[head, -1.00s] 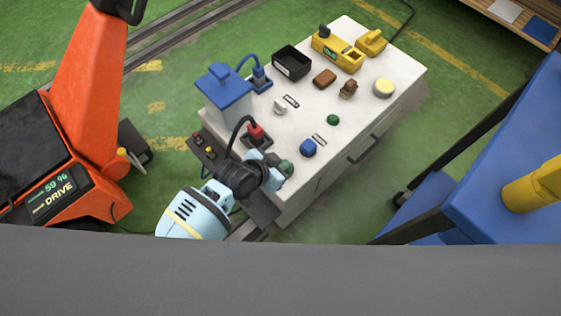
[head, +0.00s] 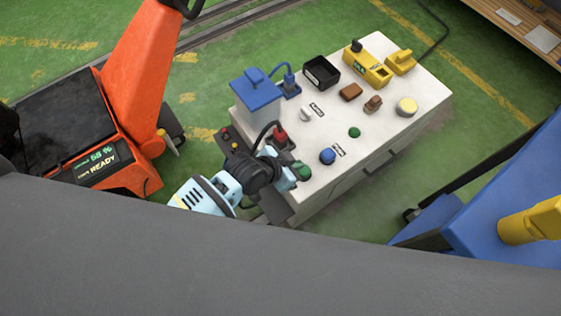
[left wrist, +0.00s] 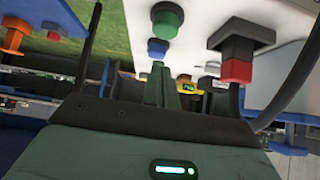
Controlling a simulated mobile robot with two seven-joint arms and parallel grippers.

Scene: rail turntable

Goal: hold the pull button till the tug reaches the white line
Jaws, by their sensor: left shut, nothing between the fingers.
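A white-topped control cabinet (head: 390,115) carries a blue round button (head: 327,156) beside a small label, and a green button (head: 354,132) beyond it. The label is too small to read, so I cannot tell which is the pull button. My left gripper (head: 303,172) is shut and empty near the cabinet's front left edge, its tip short of the blue button. In the left wrist view its green fingers (left wrist: 158,85) point toward the blue button (left wrist: 157,48). I cannot make out the white line.
A white box with a blue lid (head: 256,88), a red plug (head: 280,133), a black tray (head: 321,72) and a yellow device (head: 366,60) crowd the cabinet top. A blue cart (head: 500,190) stands at right. Rails (head: 220,25) run behind on the green floor.

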